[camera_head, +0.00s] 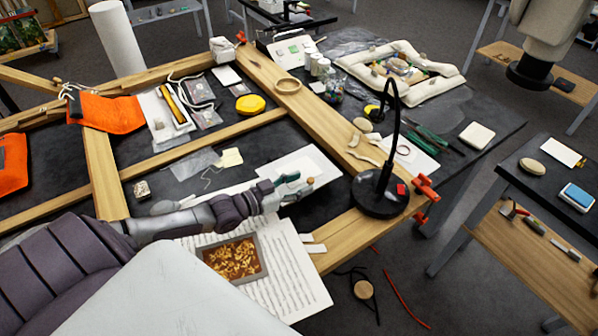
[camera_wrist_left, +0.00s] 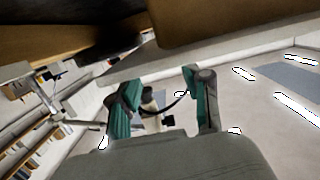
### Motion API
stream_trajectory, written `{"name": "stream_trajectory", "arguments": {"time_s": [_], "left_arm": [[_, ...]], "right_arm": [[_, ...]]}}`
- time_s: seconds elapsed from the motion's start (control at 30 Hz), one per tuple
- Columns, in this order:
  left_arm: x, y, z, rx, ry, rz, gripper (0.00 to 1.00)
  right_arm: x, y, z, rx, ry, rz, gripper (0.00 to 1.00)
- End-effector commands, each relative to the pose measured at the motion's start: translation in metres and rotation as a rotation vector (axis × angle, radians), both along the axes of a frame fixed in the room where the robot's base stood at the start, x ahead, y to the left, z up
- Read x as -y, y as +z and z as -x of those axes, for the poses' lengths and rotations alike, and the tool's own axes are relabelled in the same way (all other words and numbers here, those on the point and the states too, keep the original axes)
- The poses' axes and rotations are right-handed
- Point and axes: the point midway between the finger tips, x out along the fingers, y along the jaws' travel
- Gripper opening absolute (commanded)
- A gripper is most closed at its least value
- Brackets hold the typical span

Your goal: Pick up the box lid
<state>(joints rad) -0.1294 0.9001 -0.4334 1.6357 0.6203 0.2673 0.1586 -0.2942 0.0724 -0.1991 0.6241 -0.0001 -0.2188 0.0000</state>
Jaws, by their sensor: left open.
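My left gripper (camera_head: 294,186) reaches in from the left over the dark work surface, beside a white flat piece (camera_head: 318,160). Its teal fingers are apart in the left wrist view (camera_wrist_left: 164,105), with nothing held between them. A shallow grey-rimmed box (camera_head: 262,240) of golden fragments (camera_head: 234,260) lies open on printed sheets (camera_head: 298,272), below the gripper in the head view. I cannot tell which piece is the box lid; the white flat piece may be it or paper. My right gripper is not in view.
A black lamp (camera_head: 380,196) with a curved neck stands right of the gripper. Wooden beams (camera_head: 300,88) frame the surface, with red clamps (camera_head: 424,188) at the corner. A yellow round object (camera_head: 250,104) and a white tray-like cushion (camera_head: 440,88) lie farther back.

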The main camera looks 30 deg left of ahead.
Motion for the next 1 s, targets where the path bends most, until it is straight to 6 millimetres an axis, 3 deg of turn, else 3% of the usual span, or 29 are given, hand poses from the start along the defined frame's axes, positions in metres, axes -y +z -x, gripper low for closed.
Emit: {"name": "stream_trajectory", "arguments": {"time_s": [0.23, 0.57, 0.87, 1.0], "left_arm": [[0.013, -0.003, -0.031, 0.003, 0.001, 0.001, 0.48], [0.016, -0.007, -0.037, 0.0, 0.0, 0.0, 0.48], [0.016, -0.007, -0.037, 0.0, 0.0, 0.0, 0.0], [0.016, -0.006, -0.037, 0.0, 0.0, -0.001, 0.0]], "right_arm": [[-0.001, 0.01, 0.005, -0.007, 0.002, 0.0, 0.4], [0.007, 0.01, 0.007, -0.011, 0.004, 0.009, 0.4], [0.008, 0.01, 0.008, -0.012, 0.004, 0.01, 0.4], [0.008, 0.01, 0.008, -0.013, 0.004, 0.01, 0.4]]}}
